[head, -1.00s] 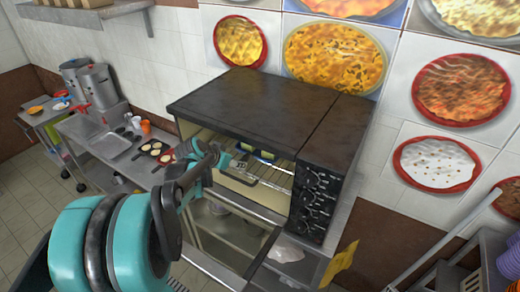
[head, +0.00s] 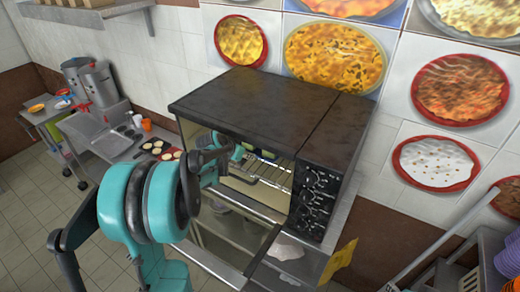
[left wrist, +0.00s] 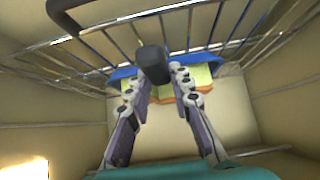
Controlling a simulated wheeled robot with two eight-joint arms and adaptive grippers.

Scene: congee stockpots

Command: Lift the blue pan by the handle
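The blue pan (left wrist: 122,73) sits on the wire rack inside the oven, with something yellow and green at it. Its dark handle (left wrist: 153,62) points toward the left wrist camera. My left gripper (left wrist: 158,82) is inside the oven, its two fingers apart, one on each side of the handle's line. The handle's end shows between and just above the fingertips; I cannot tell whether they touch it. In the head view the left arm reaches into the open oven (head: 265,105), and its fingers are hidden there. My right gripper is not in view.
The oven's side walls and wire rack (head: 268,172) leave little room around the gripper. The knob panel (head: 315,200) is on the oven's right. A counter with a muffin tin (head: 128,131) and pots (head: 97,84) stands at the left.

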